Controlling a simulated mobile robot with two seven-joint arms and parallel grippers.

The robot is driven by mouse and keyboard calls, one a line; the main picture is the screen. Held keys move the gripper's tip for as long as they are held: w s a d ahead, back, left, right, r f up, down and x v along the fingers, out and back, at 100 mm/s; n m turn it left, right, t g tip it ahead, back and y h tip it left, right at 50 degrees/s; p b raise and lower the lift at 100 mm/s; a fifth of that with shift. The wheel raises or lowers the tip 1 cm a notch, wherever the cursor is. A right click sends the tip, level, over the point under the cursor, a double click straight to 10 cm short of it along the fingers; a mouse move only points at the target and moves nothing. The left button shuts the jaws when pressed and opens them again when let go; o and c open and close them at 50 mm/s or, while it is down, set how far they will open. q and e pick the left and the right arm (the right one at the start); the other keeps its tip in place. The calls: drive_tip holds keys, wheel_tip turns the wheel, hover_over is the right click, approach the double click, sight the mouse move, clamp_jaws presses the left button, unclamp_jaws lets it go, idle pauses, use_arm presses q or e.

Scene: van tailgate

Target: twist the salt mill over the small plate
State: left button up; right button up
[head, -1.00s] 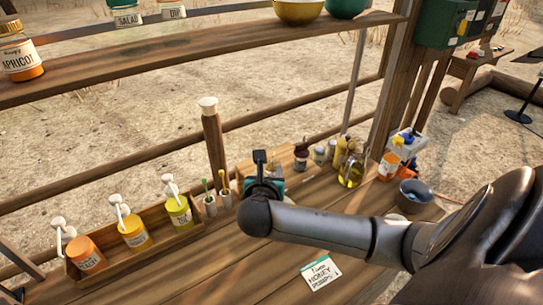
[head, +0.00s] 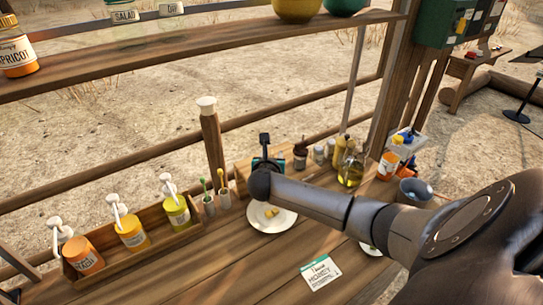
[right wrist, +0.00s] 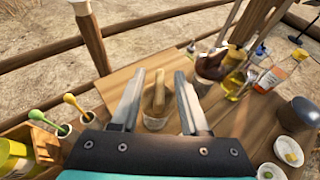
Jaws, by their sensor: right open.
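My right gripper (head: 266,146) is at the back of the wooden counter, seen from behind in the head view. In the right wrist view its two fingers (right wrist: 158,98) are apart, with an upright, round-topped wooden piece (right wrist: 159,88) showing between and beyond them. This may be the salt mill, rising from a pale round base; I cannot tell for sure or see contact. In the head view the gripper hides it. A white plate (head: 285,222) with yellow pieces lies nearer, below my right forearm. My left gripper is out of view.
Jars, an oil bottle (head: 351,172) and a dark bowl (head: 413,192) stand to the right. A label card (head: 320,272) lies in front. A shelf (head: 190,63) runs above.

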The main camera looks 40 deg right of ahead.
clamp_jaws()
idle(0.4)
